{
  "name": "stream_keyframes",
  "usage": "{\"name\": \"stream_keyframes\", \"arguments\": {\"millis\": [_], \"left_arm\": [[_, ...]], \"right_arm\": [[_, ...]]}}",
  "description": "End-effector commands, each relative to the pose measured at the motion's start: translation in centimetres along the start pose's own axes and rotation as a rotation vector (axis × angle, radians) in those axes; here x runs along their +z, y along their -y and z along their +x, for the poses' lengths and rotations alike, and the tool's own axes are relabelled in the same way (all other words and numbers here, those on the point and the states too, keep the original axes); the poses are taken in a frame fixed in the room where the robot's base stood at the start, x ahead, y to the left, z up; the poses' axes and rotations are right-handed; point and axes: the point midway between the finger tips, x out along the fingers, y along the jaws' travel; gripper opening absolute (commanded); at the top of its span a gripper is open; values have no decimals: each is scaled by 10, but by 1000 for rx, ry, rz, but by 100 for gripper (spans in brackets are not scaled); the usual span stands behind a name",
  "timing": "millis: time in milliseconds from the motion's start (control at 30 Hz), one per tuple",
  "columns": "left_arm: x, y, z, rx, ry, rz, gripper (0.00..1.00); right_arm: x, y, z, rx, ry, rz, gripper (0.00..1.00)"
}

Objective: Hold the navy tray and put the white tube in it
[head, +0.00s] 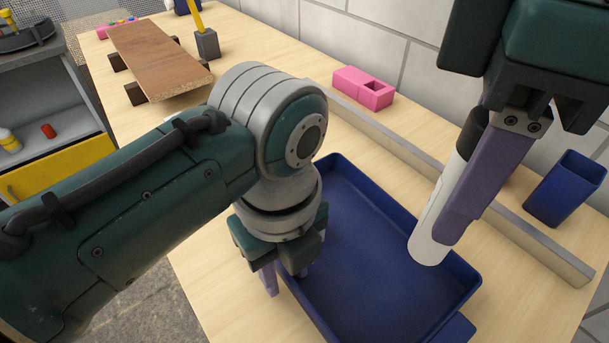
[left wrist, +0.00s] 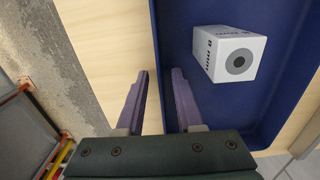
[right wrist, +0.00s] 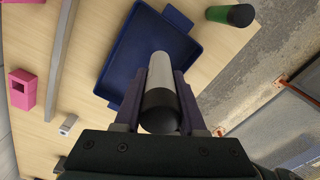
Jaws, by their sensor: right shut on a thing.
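The navy tray (head: 350,215) lies on the wooden table. My left gripper (head: 285,278) is at its left wall, partly hidden by its own arm in the head view. In the left wrist view its open fingers (left wrist: 161,75) stand apart, with the tray's wall (left wrist: 154,40) between them. My right gripper (head: 455,205) is shut on the white tube (head: 430,235), which has a black cap. The tube tilts, lower end over the tray's right part; the right wrist view shows the tube (right wrist: 161,75) over the tray (right wrist: 128,45).
A grey ledge (head: 540,245) runs behind the tray, near a navy cup (head: 565,188) and pink block (head: 362,90). A white block (left wrist: 225,50) shows against the tray; its height is unclear. A green cylinder (right wrist: 238,15) lies beside the tray. A brown board (head: 155,60) rests far left.

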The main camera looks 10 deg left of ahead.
Motion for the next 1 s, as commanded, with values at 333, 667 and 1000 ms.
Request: {"name": "stream_keyframes", "arguments": {"millis": [333,667,1000], "left_arm": [[0,0,0,0,0,0,0],[0,0,0,0,0,0,0],[0,0,0,0,0,0,0]], "right_arm": [[0,0,0,0,0,0,0],[0,0,0,0,0,0,0],[0,0,0,0,0,0,0]]}}
